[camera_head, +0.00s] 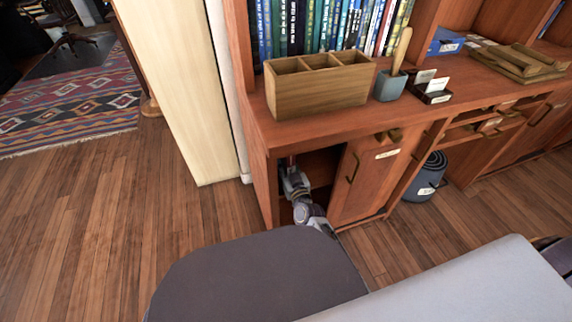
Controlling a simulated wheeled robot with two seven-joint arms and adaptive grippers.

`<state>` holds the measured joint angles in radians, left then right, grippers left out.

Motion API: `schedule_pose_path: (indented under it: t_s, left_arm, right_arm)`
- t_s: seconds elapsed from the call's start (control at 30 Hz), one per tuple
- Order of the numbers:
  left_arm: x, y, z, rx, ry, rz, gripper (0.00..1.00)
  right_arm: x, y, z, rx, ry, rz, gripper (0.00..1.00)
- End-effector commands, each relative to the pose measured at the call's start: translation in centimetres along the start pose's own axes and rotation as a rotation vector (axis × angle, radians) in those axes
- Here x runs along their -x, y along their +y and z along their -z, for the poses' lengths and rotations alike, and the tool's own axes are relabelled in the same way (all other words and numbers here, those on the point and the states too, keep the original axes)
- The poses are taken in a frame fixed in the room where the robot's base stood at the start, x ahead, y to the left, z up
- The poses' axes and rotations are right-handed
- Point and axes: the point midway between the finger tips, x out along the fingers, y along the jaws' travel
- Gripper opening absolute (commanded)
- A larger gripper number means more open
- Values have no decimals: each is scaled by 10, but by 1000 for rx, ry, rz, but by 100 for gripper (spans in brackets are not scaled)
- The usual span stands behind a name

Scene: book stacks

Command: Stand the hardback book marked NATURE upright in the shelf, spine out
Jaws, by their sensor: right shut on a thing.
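My right arm reaches into the open lower compartment of the wooden shelf unit (258,135). My right gripper (289,164) is small and dim at the compartment's opening, under the top board. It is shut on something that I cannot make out. A row of upright books (325,25), mostly blue, green and white, stands spine out in the shelf above the counter. I cannot read NATURE on any spine, so I cannot tell where the hardback book is. My left gripper is not in view.
A three-part wooden box (318,90), a grey pot with a wooden handle (390,87) and a card holder (432,92) stand on the counter. A cabinet door (365,178) is beside the compartment. A dark bin (424,181) stands right. Floor at left is clear.

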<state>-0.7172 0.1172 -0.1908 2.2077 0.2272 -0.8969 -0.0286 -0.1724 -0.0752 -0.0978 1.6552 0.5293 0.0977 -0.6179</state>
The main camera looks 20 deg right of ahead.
Motion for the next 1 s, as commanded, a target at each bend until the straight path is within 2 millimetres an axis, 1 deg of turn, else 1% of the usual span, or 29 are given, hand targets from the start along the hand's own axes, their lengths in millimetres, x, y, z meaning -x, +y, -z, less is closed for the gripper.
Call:
schedule_pose_path:
  t_s: [0.03, 0.27, 0.3, 0.43, 0.47, 0.87, 1.0]
  left_arm:
    - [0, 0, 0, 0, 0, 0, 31]
    - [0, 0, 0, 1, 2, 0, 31]
    - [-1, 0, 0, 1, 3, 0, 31]
    - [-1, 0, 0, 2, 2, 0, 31]
    - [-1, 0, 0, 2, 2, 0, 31]
    - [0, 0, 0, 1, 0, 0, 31]
    - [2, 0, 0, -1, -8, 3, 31]
  right_arm:
    - [-1, 0, 2, 0, 4, -1, 0]
    - [-1, 0, 0, 1, 4, -1, 0]
    - [0, 0, -2, 1, 0, 0, 29]
    - [0, 0, -2, 0, 0, 0, 46]
    - [0, 0, -2, 0, 0, 0, 48]
    - [0, 0, 0, 0, 0, 0, 48]
    - [4, 0, 0, 1, -1, 0, 48]
